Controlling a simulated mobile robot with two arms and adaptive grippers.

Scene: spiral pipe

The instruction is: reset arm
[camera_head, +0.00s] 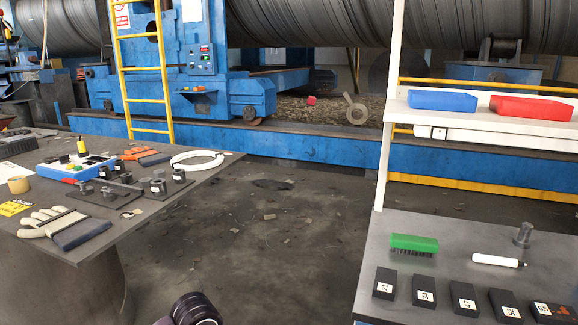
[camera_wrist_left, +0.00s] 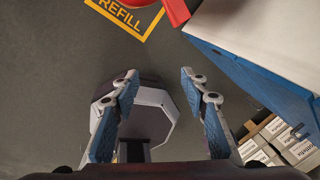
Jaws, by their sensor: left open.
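My left gripper (camera_wrist_left: 159,82) shows in the left wrist view. Its two blue-padded fingers stand apart with nothing between them. Beyond them is dark grey floor, with a pale many-sided part, perhaps of my own base, partly behind the left finger. In the head view neither gripper shows; only a dark rounded piece, apparently of my own arm, rises at the bottom edge. My right gripper is not in view.
The wrist view shows a REFILL marking (camera_wrist_left: 120,15), a red object (camera_wrist_left: 177,11), a blue-and-white unit (camera_wrist_left: 245,65) and boxes (camera_wrist_left: 275,145).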

